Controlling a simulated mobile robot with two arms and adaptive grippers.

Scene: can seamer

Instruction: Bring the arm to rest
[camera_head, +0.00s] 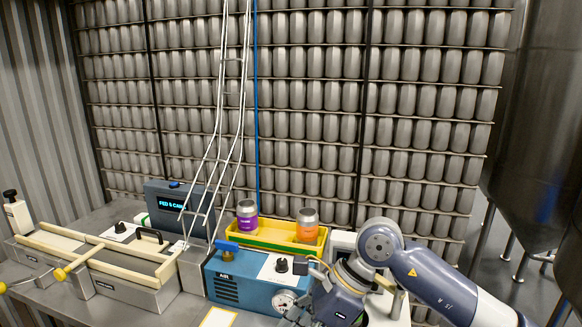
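My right arm (440,280) comes in from the lower right and bends at a grey joint above the bench. Its wrist points down and to the left, in front of the right part of the blue machine (228,283). My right gripper (291,316) is at the bottom edge beside the machine's gauge, partly cut off. I cannot tell whether its fingers are open or shut, or whether they hold anything. My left gripper is not in view.
A yellow tray (268,240) behind the blue machine holds a purple-labelled can (247,217) and an orange-labelled can (307,226). A display (180,207) and a cream-railed station (120,288) stand left. Stacked cans (290,110) fill the back; a steel tank (545,130) stands right.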

